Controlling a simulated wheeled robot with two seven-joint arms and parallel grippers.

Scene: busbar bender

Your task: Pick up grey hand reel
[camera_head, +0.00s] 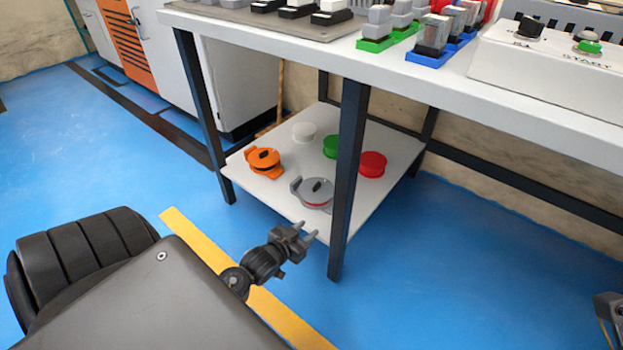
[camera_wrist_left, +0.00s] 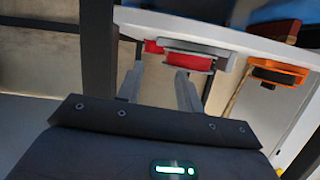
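The grey hand reel (camera_head: 315,192), with some red in it, lies on the lower shelf (camera_head: 240,172) near its front edge, just left of the dark table leg. In the left wrist view a grey and red reel (camera_wrist_left: 188,62) shows just beyond the fingertips. My left gripper (camera_head: 307,231) is in front of the shelf edge, below the reel in the picture. Its two fingers are apart with nothing between them, also in the left wrist view (camera_wrist_left: 160,78).
An orange hand reel (camera_head: 263,160) and white (camera_head: 304,131), green (camera_head: 331,147) and red (camera_head: 372,164) rolls share the shelf. A dark table leg (camera_head: 348,170) stands close to my left gripper. The tabletop (camera_head: 400,70) hangs above the shelf.

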